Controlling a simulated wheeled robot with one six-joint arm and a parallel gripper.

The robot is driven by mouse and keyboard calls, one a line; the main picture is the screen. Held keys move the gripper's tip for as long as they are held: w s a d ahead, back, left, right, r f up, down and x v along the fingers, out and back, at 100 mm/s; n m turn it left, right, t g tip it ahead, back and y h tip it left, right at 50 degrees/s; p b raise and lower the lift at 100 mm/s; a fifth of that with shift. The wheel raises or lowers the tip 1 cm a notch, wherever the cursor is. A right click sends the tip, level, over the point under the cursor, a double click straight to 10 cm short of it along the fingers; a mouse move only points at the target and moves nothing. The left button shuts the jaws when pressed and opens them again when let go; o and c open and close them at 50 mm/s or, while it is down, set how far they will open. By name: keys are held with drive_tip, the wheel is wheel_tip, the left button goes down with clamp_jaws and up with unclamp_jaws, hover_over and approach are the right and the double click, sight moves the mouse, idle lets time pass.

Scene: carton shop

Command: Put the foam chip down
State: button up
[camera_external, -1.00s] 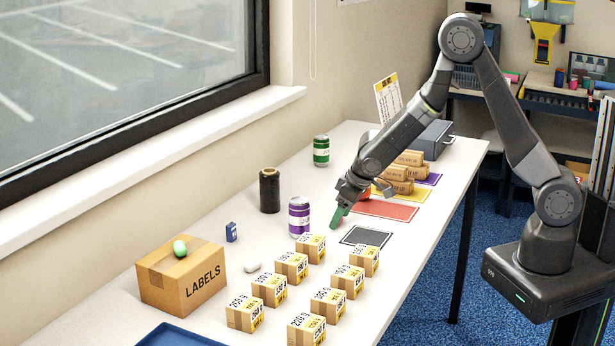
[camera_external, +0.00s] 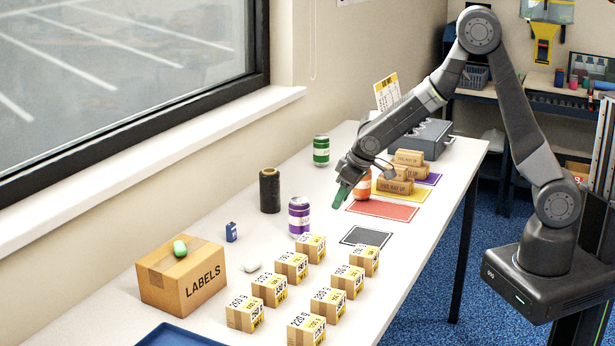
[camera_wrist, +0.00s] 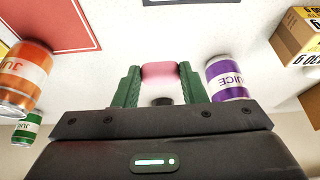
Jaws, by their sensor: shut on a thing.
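My gripper (camera_external: 341,197) has green fingers and hangs above the white table, to the left of the red mat (camera_external: 388,211). In the wrist view its fingers are shut on a pink foam chip (camera_wrist: 160,72), which sits between the fingertips. In the external view the pink chip is hidden by the fingers. A green foam chip (camera_external: 180,248) lies on top of the LABELS carton (camera_external: 167,290). A small white piece (camera_external: 252,267), perhaps another foam chip, lies on the table beside that carton.
A purple can (camera_external: 299,216), a dark roll (camera_external: 269,190) and an orange can (camera_external: 362,187) stand around my gripper. Several small cartons (camera_external: 291,266) fill the near table. A black mat (camera_external: 367,236) is clear. Stacked cartons (camera_external: 394,186) stand on the yellow mat.

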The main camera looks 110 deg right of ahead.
drive_tip(key=r, duration=0.5)
drive_tip(key=shift+w, duration=0.2)
drive_tip(key=shift+n, duration=0.6)
drive_tip(key=w+r, duration=0.1)
drive_tip(key=w, duration=0.3)
drive_tip(key=w+a+r, duration=0.1)
drive_tip(key=w, duration=0.4)
drive_tip(key=w+r+p, duration=0.1)
drive_tip(key=w, duration=0.4)
drive_tip(key=shift+a+r, duration=0.25)
drive_tip(key=w+a+r+n+p, duration=0.1)
drive_tip(key=w+a, duration=0.1)
drive_tip(key=w, duration=0.3)
drive_tip(key=w+a+r, duration=0.2)
drive_tip(key=w, duration=0.3)
wheel_tip(320, 180, up, 3)
drive_tip(key=n+y+p, duration=0.2)
hover_over(201, 249)
drive_tip(key=s, duration=0.1)
drive_tip(key=shift+t+h, duration=0.3)
drive_tip(key=shift+t, duration=0.1)
drive_tip(key=f, duration=0.3)
drive_tip(key=f+p, duration=0.1)
drive_tip(key=f, duration=0.5)
drive_tip(key=shift+s+a+f, duration=0.1)
drive_tip(key=shift+s+a, duration=0.1)
drive_tip(key=shift+a, duration=0.15)
drive_tip(key=shift+f, duration=0.1)
